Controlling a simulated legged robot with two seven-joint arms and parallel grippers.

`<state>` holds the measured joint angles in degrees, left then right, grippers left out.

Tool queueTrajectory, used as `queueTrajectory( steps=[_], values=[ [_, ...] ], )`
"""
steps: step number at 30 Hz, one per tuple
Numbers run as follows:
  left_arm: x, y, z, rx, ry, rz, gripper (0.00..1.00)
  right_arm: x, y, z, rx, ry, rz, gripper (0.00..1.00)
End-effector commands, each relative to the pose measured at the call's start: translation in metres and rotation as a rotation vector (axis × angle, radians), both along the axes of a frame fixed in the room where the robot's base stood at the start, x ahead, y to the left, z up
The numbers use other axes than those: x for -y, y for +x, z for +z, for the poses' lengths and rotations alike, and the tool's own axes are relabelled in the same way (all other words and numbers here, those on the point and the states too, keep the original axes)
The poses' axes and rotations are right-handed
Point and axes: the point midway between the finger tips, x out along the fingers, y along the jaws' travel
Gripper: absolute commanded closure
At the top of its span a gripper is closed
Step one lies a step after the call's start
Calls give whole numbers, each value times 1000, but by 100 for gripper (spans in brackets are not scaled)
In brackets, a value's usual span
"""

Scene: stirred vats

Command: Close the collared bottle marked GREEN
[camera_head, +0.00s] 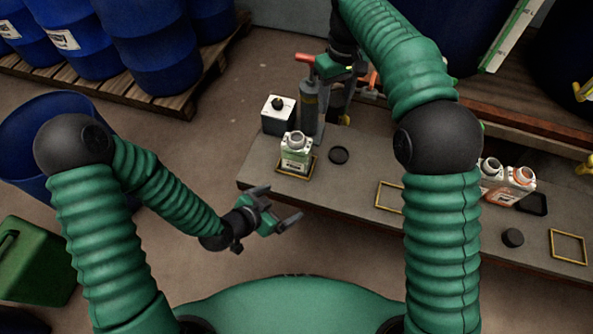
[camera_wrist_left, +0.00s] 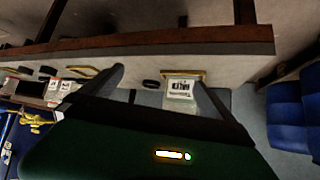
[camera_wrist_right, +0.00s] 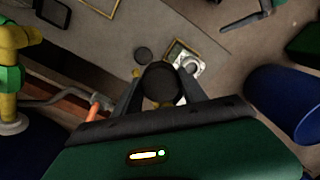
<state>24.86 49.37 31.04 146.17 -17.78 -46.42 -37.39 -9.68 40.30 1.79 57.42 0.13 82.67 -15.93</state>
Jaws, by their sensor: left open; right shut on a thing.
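A pale bottle with a green-edged label (camera_head: 296,160) stands upright in a yellow frame on the bench; its white neck shows no cap on it. It also shows in the left wrist view (camera_wrist_left: 181,90), where the label is too small to read. My left gripper (camera_head: 277,211) is open and empty, in front of and below the bottle in the head view.
A flat black disc (camera_head: 338,155) lies right of the bottle. Bottles with orange labels (camera_head: 522,182), a black cap (camera_head: 512,237) and empty yellow frames (camera_head: 568,247) are at right.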

Motion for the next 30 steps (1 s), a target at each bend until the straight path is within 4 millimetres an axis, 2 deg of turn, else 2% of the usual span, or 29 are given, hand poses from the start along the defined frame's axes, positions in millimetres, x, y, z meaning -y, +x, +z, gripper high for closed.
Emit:
queueTrajectory(
  steps=[1,3,4,7,9,12,23,26,30],
  values=[
    [22,4,-32,87,-94,6,0,-18,8,-36,6,1,67,88],
    [42,20,-26,243,-205,55,0,-39,14,-49,9,0,160,88],
    [44,27,-21,304,-245,90,0,-47,15,-54,10,-2,198,88],
    [38,47,0,472,-339,227,0,-70,15,-65,14,-5,300,88],
    [26,56,13,548,-371,312,0,-81,13,-68,15,-10,349,88],
    [13,61,24,602,-390,381,0,-91,10,-68,16,-15,386,88],
    [10,64,28,612,-392,394,0,-93,9,-65,16,-17,389,88],
    [13,72,28,612,-391,392,0,-92,10,-65,16,-16,389,88],
    [20,94,28,612,-392,394,0,-92,10,-65,16,-16,388,88]
  ],
)
